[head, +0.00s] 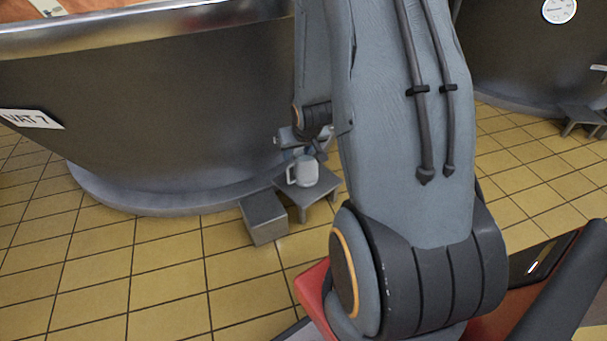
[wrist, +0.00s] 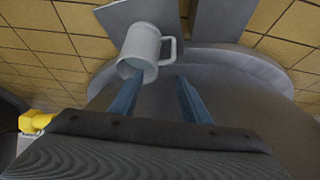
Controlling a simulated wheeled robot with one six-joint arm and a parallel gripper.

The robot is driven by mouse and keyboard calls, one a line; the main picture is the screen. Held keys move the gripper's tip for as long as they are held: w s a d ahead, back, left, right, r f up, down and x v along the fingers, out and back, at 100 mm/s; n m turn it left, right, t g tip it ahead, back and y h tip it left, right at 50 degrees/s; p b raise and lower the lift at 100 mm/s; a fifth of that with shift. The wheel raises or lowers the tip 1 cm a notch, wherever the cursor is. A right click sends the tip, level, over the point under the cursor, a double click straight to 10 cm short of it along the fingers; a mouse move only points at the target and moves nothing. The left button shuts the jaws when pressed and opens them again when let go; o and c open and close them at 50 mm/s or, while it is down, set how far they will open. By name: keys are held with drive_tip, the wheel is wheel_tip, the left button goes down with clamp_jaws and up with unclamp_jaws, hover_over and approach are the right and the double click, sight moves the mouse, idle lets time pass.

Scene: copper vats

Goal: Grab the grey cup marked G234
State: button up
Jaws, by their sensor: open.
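A light grey cup (head: 304,171) with a handle on its left stands upright on a small grey step at the foot of the vat in the head view. No marking is readable on it. In the wrist view the cup (wrist: 142,48) shows near the top, its handle to the right and its open mouth facing the camera. My gripper (wrist: 158,92) is open and empty, its two blue fingers apart, with the cup just beyond the left finger. In the head view my arm hides most of the gripper, close behind the cup.
The step (head: 325,186) has a lower grey block (head: 264,215) beside it. A large dark vat (head: 150,110) labelled VAT 7 (head: 31,119) rises right behind. Another vat (head: 530,60) stands at the right. Yellow tiled floor (head: 150,270) is clear in front.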

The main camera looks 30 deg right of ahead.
sight(294, 164)
drive_tip(key=shift+b+x, duration=2.25)
drive_tip(key=shift+x, duration=1.3)
drive_tip(key=shift+c, duration=0.5)
clamp_jaws()
